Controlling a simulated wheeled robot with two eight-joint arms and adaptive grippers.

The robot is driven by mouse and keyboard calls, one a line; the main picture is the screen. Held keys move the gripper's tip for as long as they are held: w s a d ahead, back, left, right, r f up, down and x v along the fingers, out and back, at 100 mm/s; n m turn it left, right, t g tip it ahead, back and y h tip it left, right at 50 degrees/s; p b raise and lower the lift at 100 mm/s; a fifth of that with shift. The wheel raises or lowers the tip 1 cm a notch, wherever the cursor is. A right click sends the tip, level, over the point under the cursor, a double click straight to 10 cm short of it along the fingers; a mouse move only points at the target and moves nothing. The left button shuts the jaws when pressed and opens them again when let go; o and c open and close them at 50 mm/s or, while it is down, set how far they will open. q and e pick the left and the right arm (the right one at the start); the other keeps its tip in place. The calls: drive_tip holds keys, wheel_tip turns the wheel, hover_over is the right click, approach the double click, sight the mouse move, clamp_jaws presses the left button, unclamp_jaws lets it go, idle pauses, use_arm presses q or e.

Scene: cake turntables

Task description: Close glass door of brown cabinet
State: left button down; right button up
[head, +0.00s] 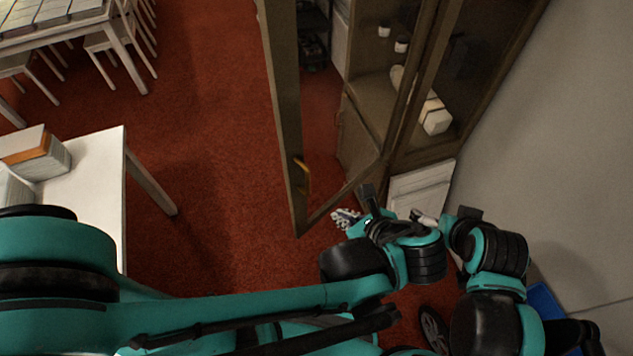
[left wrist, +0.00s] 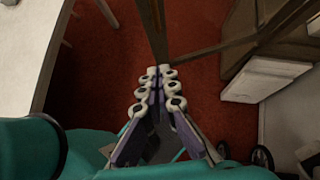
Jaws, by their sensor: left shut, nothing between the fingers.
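The brown cabinet (head: 365,100) stands at the upper right. Its glass door (head: 289,120) is swung open, its frame running down toward me, with a yellow handle (head: 303,177) near its free edge. The door frame also shows in the left wrist view (left wrist: 154,28). My left gripper (head: 343,217) is near the bottom corner of the open door, on its right side in the head view. In the left wrist view its fingers (left wrist: 157,88) are together and empty; I cannot tell whether they touch the door. My right gripper (head: 424,218) is partly hidden beside the left wrist.
A white table (head: 95,185) with books (head: 35,150) is at the left. Another table with chairs (head: 115,45) is at the upper left. A grey wall (head: 560,150) bounds the right. Red carpet (head: 205,110) left of the door is clear. A white drawer front (head: 420,188) is low on the cabinet.

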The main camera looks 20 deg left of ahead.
use_arm(q)
drive_tip(key=w+a+f+b, duration=0.2)
drive_tip(key=w+a+f, duration=0.4)
drive_tip(key=w+a, duration=0.1)
drive_tip(key=shift+a+f+m, duration=0.2)
drive_tip(key=shift+a+m, duration=0.15)
drive_tip(key=shift+m, duration=0.05)
idle(0.3)
